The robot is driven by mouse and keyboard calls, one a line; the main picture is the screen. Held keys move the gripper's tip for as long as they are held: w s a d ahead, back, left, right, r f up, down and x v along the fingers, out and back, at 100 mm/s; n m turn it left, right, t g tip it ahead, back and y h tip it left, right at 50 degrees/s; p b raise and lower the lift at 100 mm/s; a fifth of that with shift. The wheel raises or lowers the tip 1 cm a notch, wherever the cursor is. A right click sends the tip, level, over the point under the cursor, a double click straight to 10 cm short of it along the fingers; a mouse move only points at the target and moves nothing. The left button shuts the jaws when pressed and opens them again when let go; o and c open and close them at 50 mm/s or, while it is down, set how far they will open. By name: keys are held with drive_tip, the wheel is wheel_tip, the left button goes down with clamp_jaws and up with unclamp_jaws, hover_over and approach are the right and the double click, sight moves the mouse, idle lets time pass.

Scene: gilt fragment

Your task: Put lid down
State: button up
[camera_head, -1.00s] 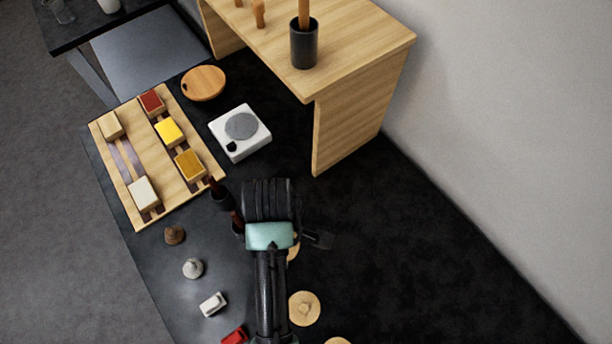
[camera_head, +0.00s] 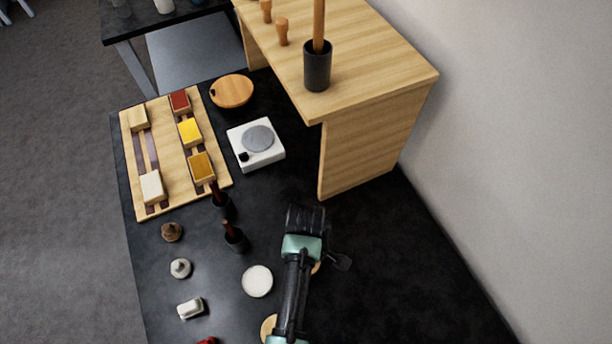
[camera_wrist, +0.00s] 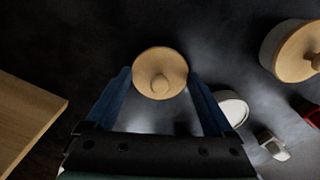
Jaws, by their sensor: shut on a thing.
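A round wooden lid with a small knob (camera_wrist: 160,75) sits between the blue fingers of my gripper (camera_wrist: 160,78) in the wrist view. The fingers are shut on its sides, over the black tabletop. Whether its underside touches the table cannot be told. In the head view my gripper (camera_head: 318,262) is mostly hidden under my arm, and only a sliver of the lid (camera_head: 316,268) shows. A round white open-looking container (camera_head: 257,281) stands to its left; it also shows at the lower right in the wrist view (camera_wrist: 232,107).
Another wooden-lidded white jar (camera_wrist: 295,50) stands nearby. A wooden shelf (camera_head: 365,150) rises behind. Dark cups (camera_head: 236,240), a white scale (camera_head: 255,150) and a wooden rack of pigment blocks (camera_head: 155,205) are left.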

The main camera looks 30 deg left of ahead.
drive_tip(key=shift+f, duration=0.35)
drive_tip(key=shift+f, duration=0.1)
drive_tip(key=o, duration=1)
drive_tip(key=shift+o, duration=0.2)
wheel_tip(320, 180, up, 12)
